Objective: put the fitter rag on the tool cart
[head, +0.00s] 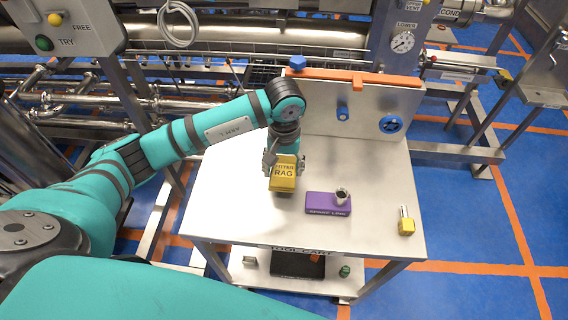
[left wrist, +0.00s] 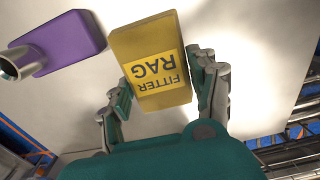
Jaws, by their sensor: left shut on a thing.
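The fitter rag (head: 283,177) is a yellow block with dark lettering. My left gripper (head: 285,168) is shut on it, and the rag is over the top of the tool cart (head: 235,205). In the left wrist view the rag (left wrist: 152,65) sits between the two fingers of my left gripper (left wrist: 165,90), with the pale cart top behind it. I cannot tell whether the rag touches the top or is a little above it. My right gripper is not in view.
A purple block (head: 318,204) with a metal socket (head: 341,196) stands right of the rag. A yellow-based metal piece (head: 406,222) stands near the right edge. The cart's upright back panel (head: 375,108) is behind. The front left of the top is clear.

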